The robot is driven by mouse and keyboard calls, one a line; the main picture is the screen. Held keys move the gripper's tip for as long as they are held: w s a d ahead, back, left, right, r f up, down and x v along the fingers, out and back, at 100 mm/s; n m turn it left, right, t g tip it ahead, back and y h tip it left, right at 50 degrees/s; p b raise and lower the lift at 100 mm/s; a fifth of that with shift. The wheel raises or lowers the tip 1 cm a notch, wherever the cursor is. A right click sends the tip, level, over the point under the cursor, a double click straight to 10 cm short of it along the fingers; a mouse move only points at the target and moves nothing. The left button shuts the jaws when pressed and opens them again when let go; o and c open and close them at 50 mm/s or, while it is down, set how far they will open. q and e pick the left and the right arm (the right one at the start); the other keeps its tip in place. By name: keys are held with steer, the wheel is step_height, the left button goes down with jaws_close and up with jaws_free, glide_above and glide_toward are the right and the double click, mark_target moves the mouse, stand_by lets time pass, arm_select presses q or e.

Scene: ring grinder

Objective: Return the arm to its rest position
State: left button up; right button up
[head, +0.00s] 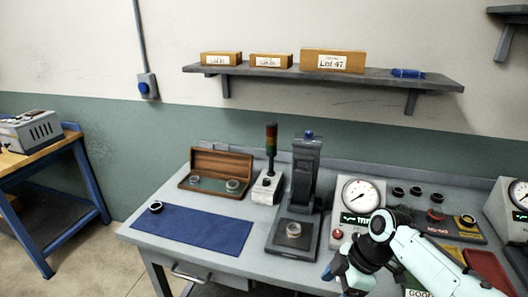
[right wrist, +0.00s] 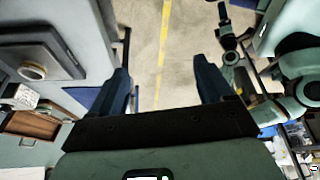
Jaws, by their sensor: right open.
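My right gripper (head: 340,276) is in front of the bench's front edge, at the lower right of the head view. Its arm comes in from the right. In the right wrist view its two dark fingers stand wide apart, with bare floor between them (right wrist: 163,75); it is open and empty. A ring (head: 293,230) sits on the base of the grey press-like machine (head: 304,190), well apart from the gripper. My left gripper is out of the head view; my other arm shows at the right of the wrist view, its gripper unclear.
A blue mat (head: 200,232) with a dark ring (head: 155,207) and an open wooden case (head: 214,168) are on the bench's left. A dial gauge (head: 360,193), dark rings and marked trays (head: 485,264) are near the right arm. A shelf (head: 320,78) hangs above.

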step_height(320, 180, down, 29)
steer(key=s+a+m+g, duration=0.1)
steer(key=s+a+m, duration=0.15)
steer(key=m, duration=0.75)
steer(key=s+f+m, duration=0.5)
steer(key=s+f, duration=0.2)
steer(key=s, duration=0.4)
steer(key=s+f+m+h, duration=0.1)
steer(key=s+f+m, duration=0.5)
steer(key=s, duration=0.5)
step_height(320, 180, down, 2)
steer(key=shift+s+a+f+m+p, duration=0.15)
steer(key=shift+s+a+m+p, duration=0.05)
steer(key=shift+a+m+p, duration=0.2)
